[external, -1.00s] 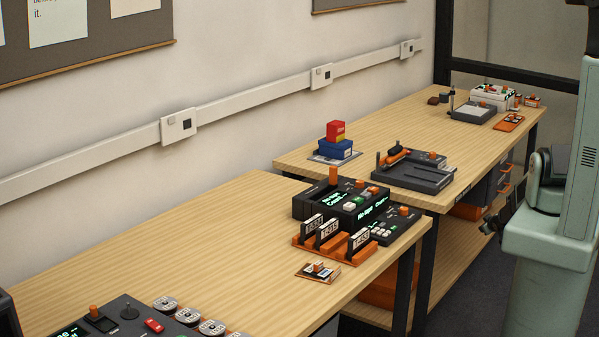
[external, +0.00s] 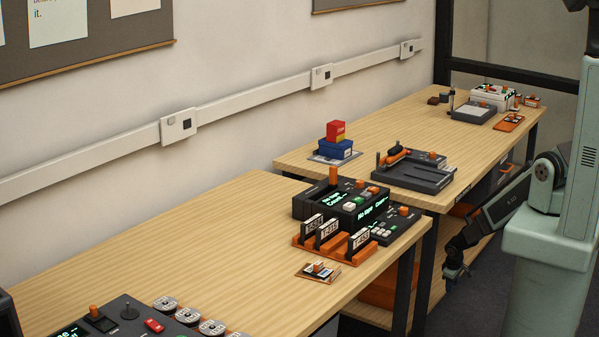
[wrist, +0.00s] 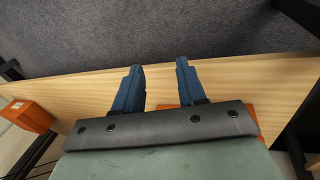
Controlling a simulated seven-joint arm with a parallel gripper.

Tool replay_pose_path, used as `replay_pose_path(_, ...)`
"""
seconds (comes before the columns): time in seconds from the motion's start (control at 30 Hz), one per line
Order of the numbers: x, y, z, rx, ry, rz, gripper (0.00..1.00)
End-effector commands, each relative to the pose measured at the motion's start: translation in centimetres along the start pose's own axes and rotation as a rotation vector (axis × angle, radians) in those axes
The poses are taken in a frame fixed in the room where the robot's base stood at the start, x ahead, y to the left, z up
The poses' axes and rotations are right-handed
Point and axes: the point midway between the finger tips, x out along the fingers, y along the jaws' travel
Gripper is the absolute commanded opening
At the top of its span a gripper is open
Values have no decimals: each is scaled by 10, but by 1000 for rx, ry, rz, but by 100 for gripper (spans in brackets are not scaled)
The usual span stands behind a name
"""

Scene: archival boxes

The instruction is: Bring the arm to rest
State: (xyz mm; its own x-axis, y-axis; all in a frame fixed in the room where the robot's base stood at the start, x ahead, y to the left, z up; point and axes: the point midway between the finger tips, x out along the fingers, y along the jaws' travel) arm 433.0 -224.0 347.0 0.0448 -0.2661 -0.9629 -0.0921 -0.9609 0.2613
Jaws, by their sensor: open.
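My gripper (external: 456,272) hangs low in the external view, between the bench fronts and my pale green base column. In the wrist view my gripper (wrist: 160,75) has two blue fingers, apart, with nothing between them. Below the fingers is a light wood surface (wrist: 80,98), with grey carpet (wrist: 130,30) past its edge. Whether the fingers touch the wood cannot be told.
The near bench (external: 190,235) holds a dark console (external: 340,205) and an orange rack (external: 305,243). The far bench (external: 375,128) holds a grey tool tray (external: 410,176) and stacked red and blue boxes (external: 335,148). An orange bin (wrist: 30,115) stands left in the wrist view.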

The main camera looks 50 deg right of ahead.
Motion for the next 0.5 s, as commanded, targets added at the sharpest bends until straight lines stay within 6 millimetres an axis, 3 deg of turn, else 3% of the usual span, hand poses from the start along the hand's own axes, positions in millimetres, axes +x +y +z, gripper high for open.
replay_pose_path(0.03, -12, -18, 13, -11, -39, -20, 40)
replay_pose_path(0.2, -41, -70, 55, -37, -187, -87, 40)
replay_pose_path(0.5, -104, -142, 138, -104, -456, -185, 40)
